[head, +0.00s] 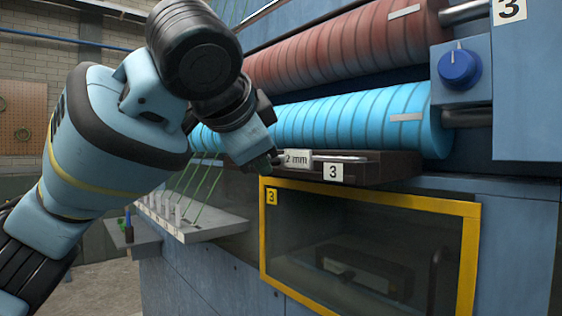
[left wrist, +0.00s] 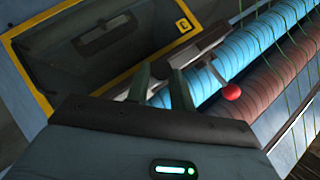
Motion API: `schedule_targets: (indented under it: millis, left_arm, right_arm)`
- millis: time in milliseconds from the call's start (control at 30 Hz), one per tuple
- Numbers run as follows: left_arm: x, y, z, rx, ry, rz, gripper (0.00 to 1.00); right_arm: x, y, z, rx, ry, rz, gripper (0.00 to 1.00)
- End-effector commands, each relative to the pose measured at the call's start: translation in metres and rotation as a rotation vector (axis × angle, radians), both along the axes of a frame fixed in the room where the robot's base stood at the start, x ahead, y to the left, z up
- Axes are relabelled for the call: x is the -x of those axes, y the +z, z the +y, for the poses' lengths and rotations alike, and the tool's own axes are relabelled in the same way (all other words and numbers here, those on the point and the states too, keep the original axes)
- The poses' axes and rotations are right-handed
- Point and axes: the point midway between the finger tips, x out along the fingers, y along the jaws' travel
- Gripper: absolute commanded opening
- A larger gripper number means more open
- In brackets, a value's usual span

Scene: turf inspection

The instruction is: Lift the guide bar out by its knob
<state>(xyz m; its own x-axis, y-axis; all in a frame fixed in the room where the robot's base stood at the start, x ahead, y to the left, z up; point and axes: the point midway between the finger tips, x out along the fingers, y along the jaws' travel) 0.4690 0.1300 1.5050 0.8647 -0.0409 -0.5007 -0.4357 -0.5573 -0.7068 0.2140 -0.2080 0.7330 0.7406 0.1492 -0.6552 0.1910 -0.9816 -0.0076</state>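The guide bar (head: 346,158) lies as a pale metal rod with a "2 mm" tag in a dark holder (head: 395,167) below the blue roller. In the left wrist view, the pale bar (left wrist: 207,44) shows beyond my fingers, and a red knob (left wrist: 231,92) on a thin stem is to their right. My left gripper (head: 275,160) is at the left end of the holder in the head view, where it hides the knob. In the left wrist view its two dark fingers (left wrist: 160,88) stand apart with no knob between them. My right gripper is not in view.
A blue roller (head: 340,118) and a red roller (head: 345,45) lie just above the holder. A yellow-framed window (head: 370,196) is below it. A grey shelf (head: 205,229) with several white pegs and green strands is at left. A blue dial (head: 459,68) is at right.

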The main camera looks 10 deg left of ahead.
Motion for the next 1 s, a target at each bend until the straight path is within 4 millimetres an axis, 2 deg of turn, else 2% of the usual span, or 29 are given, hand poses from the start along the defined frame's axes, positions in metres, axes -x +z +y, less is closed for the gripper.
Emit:
schedule_targets:
  millis: [100,467,867,1000]
  left_arm:
    - [0.0,0.0,0.0,0.001,0.001,-0.001,0.0]
    - [0.0,0.004,0.0,0.002,0.001,-0.004,0.0]
    - [0.001,0.038,0.0,0.003,0.001,-0.004,0.0]
    - [0.018,0.039,0.012,0.002,-0.001,-0.005,0.0]
  right_arm:
    - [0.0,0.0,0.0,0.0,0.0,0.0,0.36]
    - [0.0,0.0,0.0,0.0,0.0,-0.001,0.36]
    - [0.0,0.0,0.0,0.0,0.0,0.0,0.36]
    - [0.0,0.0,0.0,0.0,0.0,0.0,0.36]
